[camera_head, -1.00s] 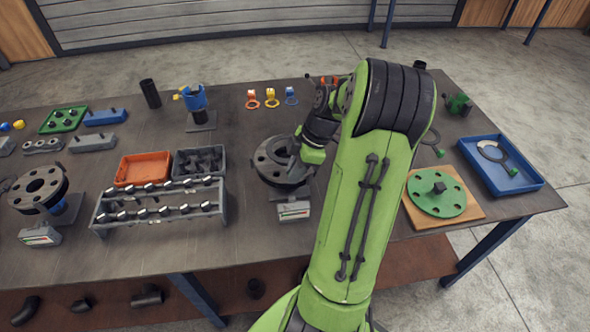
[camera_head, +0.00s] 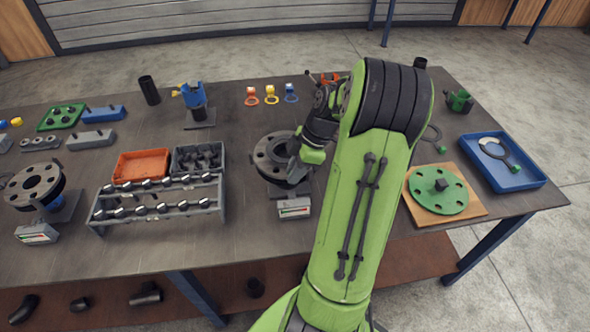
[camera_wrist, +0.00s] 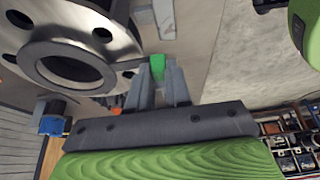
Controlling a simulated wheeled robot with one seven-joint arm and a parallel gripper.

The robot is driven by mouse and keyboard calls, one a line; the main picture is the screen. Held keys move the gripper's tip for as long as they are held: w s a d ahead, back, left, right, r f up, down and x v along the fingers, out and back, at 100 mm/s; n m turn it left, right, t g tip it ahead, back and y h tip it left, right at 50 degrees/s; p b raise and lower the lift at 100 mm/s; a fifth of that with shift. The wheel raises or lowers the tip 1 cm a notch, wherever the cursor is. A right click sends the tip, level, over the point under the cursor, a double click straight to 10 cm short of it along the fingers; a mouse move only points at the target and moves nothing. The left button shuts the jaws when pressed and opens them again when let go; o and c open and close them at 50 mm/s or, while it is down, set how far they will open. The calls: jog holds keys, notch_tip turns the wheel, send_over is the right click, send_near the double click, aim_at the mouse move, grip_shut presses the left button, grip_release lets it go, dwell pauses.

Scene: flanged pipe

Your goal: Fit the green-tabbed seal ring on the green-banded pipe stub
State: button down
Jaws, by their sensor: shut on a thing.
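My gripper (camera_wrist: 163,80) is shut on a small green tab (camera_wrist: 157,68), seen between its fingers in the wrist view. A thin dark strip runs from the tab toward a grey metal flange (camera_wrist: 120,45) with bolt holes and a central bore. The rest of the seal ring cannot be made out against the flange. In the head view my gripper (camera_head: 296,166) is at the right side of this flange (camera_head: 266,158), partly covered by my arm. No green band can be made out on its stub.
A grey box with a display (camera_head: 294,208) stands before the flange. A bolt rack (camera_head: 160,212) and orange tray (camera_head: 141,166) are left. Orange, yellow and blue tabbed rings (camera_head: 270,95) are behind. A green disc (camera_head: 437,192) and blue tray (camera_head: 528,182) are right.

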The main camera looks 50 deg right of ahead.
jog(key=shift+f, duration=0.1)
jog(key=shift+f+b, duration=0.35)
jog(key=shift+b, duration=0.15)
jog(key=c, duration=1)
grip_release()
jog(key=shift+r, duration=0.1)
jog(key=p+v, duration=0.4)
jog(key=v, duration=0.4)
jog(key=w+a+p+v, duration=0.1)
jog(key=p+v, duration=0.4)
jog(key=v, duration=0.3)
jog(key=a+r+p+v, duration=0.1)
jog(key=p+v, duration=0.4)
jog(key=v, duration=0.3)
jog(key=shift+w+a, duration=0.15)
jog(key=shift+w, duration=0.25)
